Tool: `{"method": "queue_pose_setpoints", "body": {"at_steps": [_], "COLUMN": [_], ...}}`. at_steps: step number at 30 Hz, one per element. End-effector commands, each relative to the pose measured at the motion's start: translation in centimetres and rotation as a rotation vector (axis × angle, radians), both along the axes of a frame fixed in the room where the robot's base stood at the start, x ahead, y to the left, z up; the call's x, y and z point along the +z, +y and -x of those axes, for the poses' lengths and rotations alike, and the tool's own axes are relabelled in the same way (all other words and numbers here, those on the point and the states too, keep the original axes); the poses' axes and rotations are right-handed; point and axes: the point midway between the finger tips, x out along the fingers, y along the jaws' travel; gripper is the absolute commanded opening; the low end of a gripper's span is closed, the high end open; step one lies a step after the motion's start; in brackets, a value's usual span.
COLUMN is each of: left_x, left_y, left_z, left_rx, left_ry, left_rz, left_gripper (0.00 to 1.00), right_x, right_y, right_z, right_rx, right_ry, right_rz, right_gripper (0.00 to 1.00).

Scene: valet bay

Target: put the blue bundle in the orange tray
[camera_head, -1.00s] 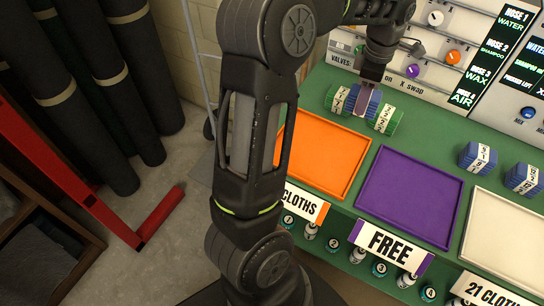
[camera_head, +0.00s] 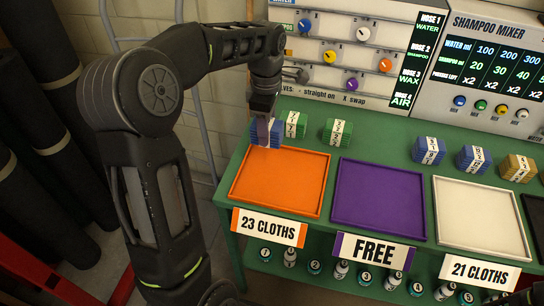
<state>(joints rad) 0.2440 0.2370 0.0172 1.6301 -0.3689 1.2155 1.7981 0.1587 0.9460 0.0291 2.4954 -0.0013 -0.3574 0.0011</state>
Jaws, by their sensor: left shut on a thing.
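A blue bundle (camera_head: 276,134) is in my left gripper (camera_head: 266,131), whose jaws are shut on it. The bundle is at the back left edge of the orange tray (camera_head: 238,190); I cannot tell whether it touches the rim or hangs just above. The gripper covers part of the bundle. The orange tray is empty and has a sign reading 23 CLOTHS at its front. My right gripper is not in view.
Two green bundles (camera_head: 337,132) stand behind the orange tray. A purple tray (camera_head: 380,195) marked FREE and a white tray (camera_head: 478,214) are to the right, both empty. More blue bundles (camera_head: 473,159) and a tan one (camera_head: 517,168) stand behind the white tray.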

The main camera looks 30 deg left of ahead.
Motion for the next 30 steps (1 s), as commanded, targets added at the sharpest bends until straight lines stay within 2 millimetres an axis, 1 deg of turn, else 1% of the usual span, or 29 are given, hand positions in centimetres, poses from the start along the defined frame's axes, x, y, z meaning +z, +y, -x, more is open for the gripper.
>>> {"method": "queue_pose_setpoints", "body": {"at_steps": [1,4,13,15,17,24,27,30], "left_x": [-0.9,-2.0,-2.2,-2.5,-3.1,-6.8,-7.2,-7.2], "left_y": [0.0,0.0,0.0,0.0,0.0,0.0,0.0,0.0], "left_z": [0.1,0.0,0.0,0.0,0.0,0.1,0.0,0.0], "left_rx": [0.0,0.0,0.0,0.0,0.0,0.001,0.001,0.001], "left_ry": [0.003,0.002,-0.001,0.001,0.002,0.003,0.0,-0.001], "left_rz": [0.0,0.001,0.0,0.0,0.001,0.001,0.0,0.0], "left_gripper": [0.01,0.01,0.01,0.01,0.01,0.01,0.01,0.01], "right_x": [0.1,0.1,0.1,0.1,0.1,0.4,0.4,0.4], "right_y": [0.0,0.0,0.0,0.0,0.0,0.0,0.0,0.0], "right_z": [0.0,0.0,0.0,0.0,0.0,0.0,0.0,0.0], "right_rx": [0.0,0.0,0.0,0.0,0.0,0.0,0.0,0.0], "right_ry": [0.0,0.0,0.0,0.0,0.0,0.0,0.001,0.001], "right_rz": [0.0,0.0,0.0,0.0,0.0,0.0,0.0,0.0], "right_gripper": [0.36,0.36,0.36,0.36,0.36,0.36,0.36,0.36]}}
